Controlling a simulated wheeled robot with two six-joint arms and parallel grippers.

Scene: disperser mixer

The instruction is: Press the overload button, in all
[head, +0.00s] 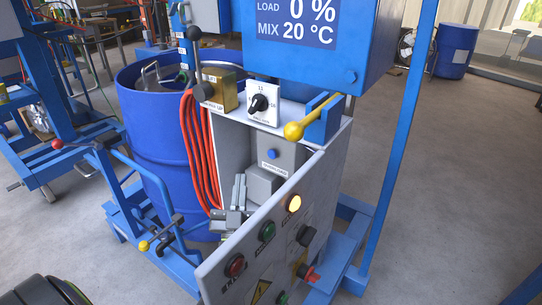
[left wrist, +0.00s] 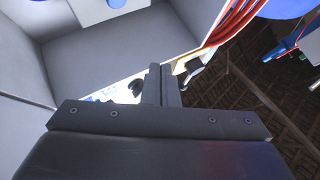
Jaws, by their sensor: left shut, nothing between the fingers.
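A small round blue button (head: 271,154) sits on a grey box (head: 284,158) inside the open cabinet, with a small label below it that I cannot read. At the top edge of the left wrist view a blue patch on a grey box (left wrist: 92,12) looks like this button. My left gripper (head: 239,178) is inside the cabinet, left of and lower than the button. Its fingers point up, closed together with nothing between them. They look apart from the button. The closed fingers show in the left wrist view (left wrist: 160,70). My right gripper is not in view.
The cabinet's open door (head: 268,255) carries lamps and knobs in front of the gripper. Orange cables (head: 197,150) hang on its left, beside a blue drum (head: 150,130). A yellow-knobbed lever (head: 294,131) and a selector dial (head: 261,103) are above. A blue display box (head: 310,40) overhangs the cabinet.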

